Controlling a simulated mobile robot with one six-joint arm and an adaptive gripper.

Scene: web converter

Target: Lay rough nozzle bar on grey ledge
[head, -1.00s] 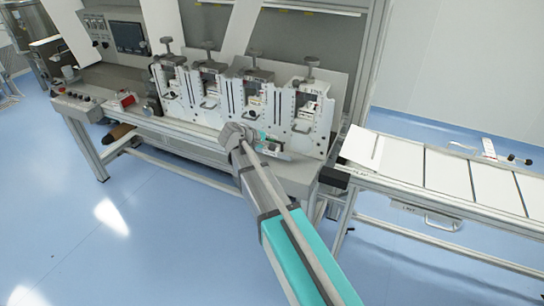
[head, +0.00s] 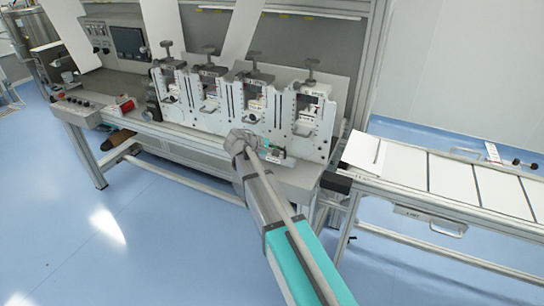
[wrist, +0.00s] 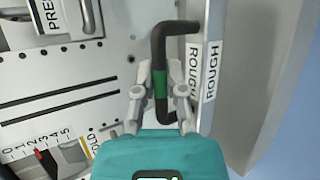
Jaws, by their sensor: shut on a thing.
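The nozzle bar (wrist: 160,45) is a black, crank-bent rod with a green band, seen in the wrist view. My gripper (wrist: 161,92) is shut on it, one finger on each side of its straight part. The bar's upper end bends to the right, towards a white strip with two ROUGH labels (wrist: 211,70). A plain grey surface (wrist: 248,65), which may be the grey ledge, runs along the right. I cannot tell whether the bar touches anything below it. In the head view my gripper (head: 268,149) is small and partly hidden by my wrist, in front of the white machine plates.
A white slotted plate (wrist: 60,85) with a 0-to-5 scale and a PRE label lies left of the bar. In the head view, several white stations with knobs (head: 311,57) stand behind my gripper. A table with white panels (head: 455,182) is at right.

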